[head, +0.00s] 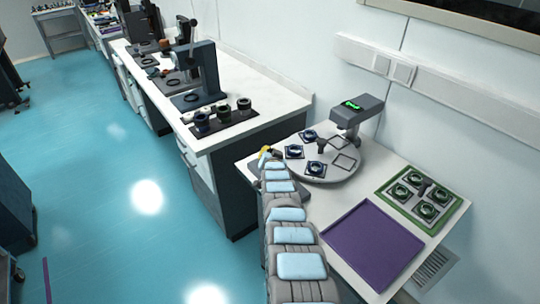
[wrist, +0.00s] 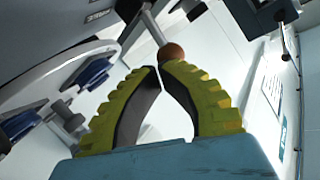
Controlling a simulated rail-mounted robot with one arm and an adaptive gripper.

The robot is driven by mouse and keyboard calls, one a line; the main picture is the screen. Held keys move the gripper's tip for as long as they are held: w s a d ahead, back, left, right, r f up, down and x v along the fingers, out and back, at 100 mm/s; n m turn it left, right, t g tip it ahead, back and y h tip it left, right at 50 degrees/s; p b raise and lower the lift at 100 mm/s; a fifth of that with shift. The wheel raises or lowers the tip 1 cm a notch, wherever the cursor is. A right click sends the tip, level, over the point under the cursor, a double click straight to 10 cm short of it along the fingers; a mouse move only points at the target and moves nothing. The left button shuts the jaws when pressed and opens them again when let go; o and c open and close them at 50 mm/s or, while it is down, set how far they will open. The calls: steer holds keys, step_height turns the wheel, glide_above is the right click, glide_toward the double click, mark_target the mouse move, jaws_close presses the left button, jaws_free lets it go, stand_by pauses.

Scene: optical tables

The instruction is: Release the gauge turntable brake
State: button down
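The gauge turntable (head: 318,177) is a round grey plate on the side table, carrying several dark square mounts, some with blue lenses. Its gauge head (head: 357,108) with a green readout stands behind it. My gripper (head: 265,153) is at the turntable's left edge. In the wrist view my gripper (wrist: 162,67) has yellow ribbed fingers with their tips drawn together. A brown ball knob (wrist: 172,53) on a grey rod, apparently the brake lever, is right at the fingertips. Nothing shows between the fingers, and I cannot tell whether they touch the knob. The lever cannot be made out in the head view.
A purple tray (head: 371,245) lies bare at the table's front. A green-rimmed tray (head: 451,216) with several lenses is at the right. A longer bench (head: 268,118) with instruments stands at the left. The blue floor (head: 110,200) beside it is open.

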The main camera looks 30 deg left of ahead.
steer(key=shift+w+f+b, duration=0.1)
steer(key=shift+f+b, duration=0.35)
steer(key=shift+b, duration=0.25)
steer(key=shift+r+p, duration=0.35)
steer(key=shift+r, duration=0.1)
steer(key=shift+r+p, duration=0.7)
steer(key=shift+p, duration=0.1)
steer(key=shift+d+r+p, duration=0.1)
steer(key=shift+r+p, duration=0.05)
steer(key=shift+p, duration=0.2)
steer(key=w+r+p+v, duration=0.1)
steer(key=r+p+v, duration=0.1)
steer(key=p+v, duration=1.1)
steer(key=shift+d+p, duration=0.6)
steer(key=shift+p, duration=0.65)
